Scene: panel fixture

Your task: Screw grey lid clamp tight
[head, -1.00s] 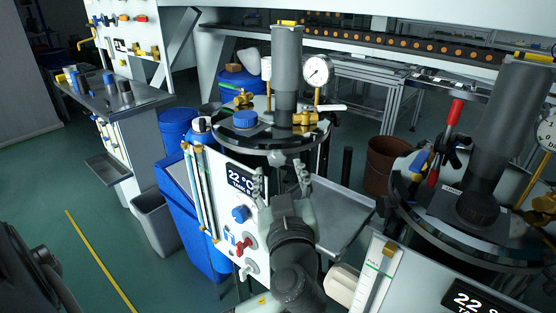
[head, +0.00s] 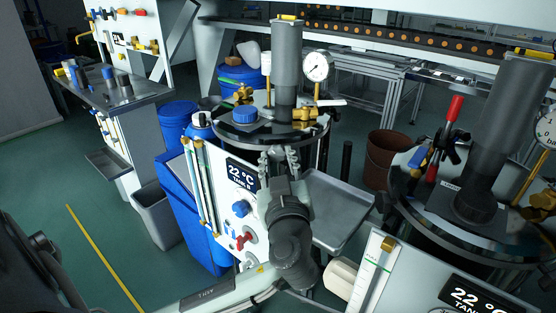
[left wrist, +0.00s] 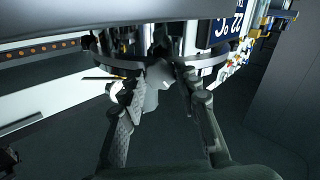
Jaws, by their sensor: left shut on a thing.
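Tank B (head: 242,174) stands in the middle of the head view, with its round dark lid (head: 225,132) on top. My left gripper (head: 279,156) reaches up to the front rim of this lid, fingers pointing up. In the left wrist view the grey lid clamp (left wrist: 160,73) shows as a pale grey piece under the rim, between the fingertips. The left gripper is shut on it. In the head view the fingers hide most of the clamp. My right gripper is not in view.
The lid carries a blue cap (head: 244,115), brass fittings, a grey column (head: 287,60) and a pressure gauge (head: 317,66). A second tank with a red-handled clamp (head: 454,108) stands at right. A metal tray (head: 335,215) lies right of my left gripper.

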